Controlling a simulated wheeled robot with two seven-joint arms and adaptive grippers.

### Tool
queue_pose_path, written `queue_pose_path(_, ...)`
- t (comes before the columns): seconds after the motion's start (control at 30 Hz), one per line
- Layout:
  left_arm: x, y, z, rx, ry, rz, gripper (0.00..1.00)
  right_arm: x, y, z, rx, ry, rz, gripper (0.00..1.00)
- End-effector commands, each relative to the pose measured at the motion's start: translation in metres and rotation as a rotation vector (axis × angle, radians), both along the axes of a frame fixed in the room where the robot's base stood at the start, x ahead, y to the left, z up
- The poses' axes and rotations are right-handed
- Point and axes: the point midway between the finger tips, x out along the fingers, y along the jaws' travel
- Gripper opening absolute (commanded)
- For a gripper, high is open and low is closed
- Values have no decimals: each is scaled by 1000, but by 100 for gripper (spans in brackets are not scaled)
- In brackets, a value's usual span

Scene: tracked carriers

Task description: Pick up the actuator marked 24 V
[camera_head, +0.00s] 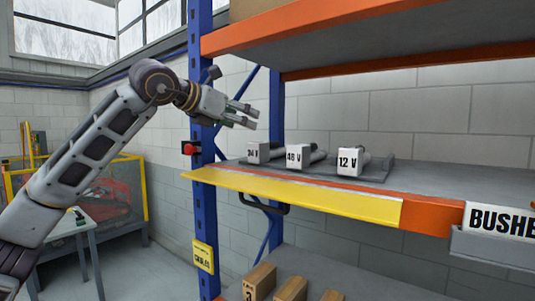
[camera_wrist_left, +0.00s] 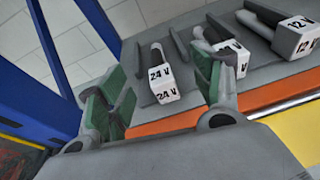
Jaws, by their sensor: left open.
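The actuator marked 24 V (camera_head: 254,153) stands leftmost of three on the shelf, a white block with a dark body behind it. The wrist view shows its two 24 V faces (camera_wrist_left: 165,88). My left gripper (camera_head: 254,113) is open and empty, above the shelf and just up and left of this actuator. In the wrist view the actuator appears between the green-padded fingers, apart from them. The 48 V actuator (camera_head: 297,156) is to its right, its label partly hidden by a finger in the wrist view. The 12 V actuator (camera_head: 350,161) is farthest right. My right gripper is out of view.
The actuators sit on a dark grey tray (camera_head: 376,173) on the shelf. A blue upright (camera_head: 202,120) stands close left of my gripper. An orange upper shelf (camera_head: 370,62) hangs above. A yellow strip (camera_head: 300,197) lines the front edge. Boxes (camera_head: 292,289) lie below.

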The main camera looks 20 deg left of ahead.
Motion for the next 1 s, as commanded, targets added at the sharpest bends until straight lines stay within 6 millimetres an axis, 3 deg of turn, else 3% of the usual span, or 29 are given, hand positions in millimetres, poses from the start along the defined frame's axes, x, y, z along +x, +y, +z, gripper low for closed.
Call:
queue_pose_path(0.23,-4,14,-25,12,122,71,66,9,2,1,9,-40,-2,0)
queue_pose_path(0.73,-1,13,-25,-8,128,74,66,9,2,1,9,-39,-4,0)
queue_pose_path(1.0,20,5,-34,-8,128,74,66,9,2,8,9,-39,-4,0)
